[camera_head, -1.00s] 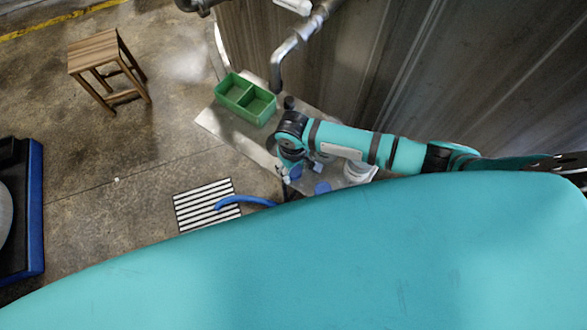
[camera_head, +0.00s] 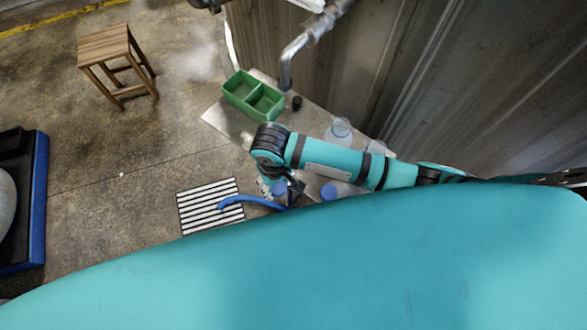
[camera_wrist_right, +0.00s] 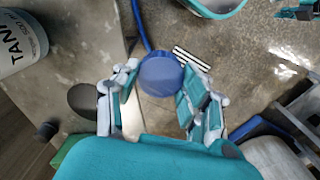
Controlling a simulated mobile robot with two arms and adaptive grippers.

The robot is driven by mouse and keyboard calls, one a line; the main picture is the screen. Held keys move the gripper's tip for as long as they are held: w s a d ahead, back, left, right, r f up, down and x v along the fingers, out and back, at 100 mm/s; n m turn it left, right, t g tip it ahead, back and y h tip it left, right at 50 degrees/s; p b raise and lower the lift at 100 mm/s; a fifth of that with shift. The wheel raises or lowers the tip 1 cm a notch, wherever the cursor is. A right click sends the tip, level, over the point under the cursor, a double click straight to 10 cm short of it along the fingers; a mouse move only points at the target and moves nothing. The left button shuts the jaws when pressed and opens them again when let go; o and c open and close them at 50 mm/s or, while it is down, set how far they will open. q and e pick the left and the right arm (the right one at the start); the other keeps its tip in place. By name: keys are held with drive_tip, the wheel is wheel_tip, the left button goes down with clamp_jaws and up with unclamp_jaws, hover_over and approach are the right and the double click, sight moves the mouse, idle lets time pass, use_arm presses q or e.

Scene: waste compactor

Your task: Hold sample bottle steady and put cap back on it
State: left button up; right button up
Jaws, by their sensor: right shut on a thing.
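My right gripper (camera_head: 284,190) hangs below the wrist of the teal right arm, by the near edge of the metal table. In the right wrist view, the right gripper (camera_wrist_right: 158,88) is shut on a round blue cap (camera_wrist_right: 160,75), which sits between the fingertips. I cannot tell whether anything is under the cap. Blue also shows at the gripper in the head view (camera_head: 279,187). A second blue round thing (camera_head: 328,191) lies to its right, below the arm. A clear bottle (camera_head: 340,128) stands behind the arm, with another clear container (camera_head: 376,147) beside it. My left gripper is not in view.
A green two-part tray (camera_head: 253,96) and a small dark item (camera_head: 297,103) are on the metal table (camera_head: 222,122). A metal pipe (camera_head: 290,62) hangs above. A labelled white container (camera_wrist_right: 20,42) stands left in the wrist view.

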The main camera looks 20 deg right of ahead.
drive_tip(key=s+a, duration=0.4)
drive_tip(key=a, duration=0.2)
drive_tip(key=shift+a+r+b, duration=0.35)
drive_tip(key=shift+r+b, duration=0.05)
drive_tip(key=shift+b, duration=0.05)
drive_tip(key=shift+m, duration=0.4)
drive_tip(key=w+d+r, duration=0.1)
drive_tip(key=d, duration=0.1)
drive_tip(key=w+d+r, duration=0.3)
drive_tip(key=shift+w+d+r, duration=0.1)
drive_tip(key=shift+d, duration=0.25)
drive_tip(key=w+d+r+m, duration=0.1)
drive_tip(key=d+r+m, duration=0.1)
drive_tip(key=d+r, duration=1.3)
wheel_tip(320, 180, up, 4)
drive_tip(key=shift+w+d+f, duration=0.15)
drive_tip(key=shift+d, duration=0.1)
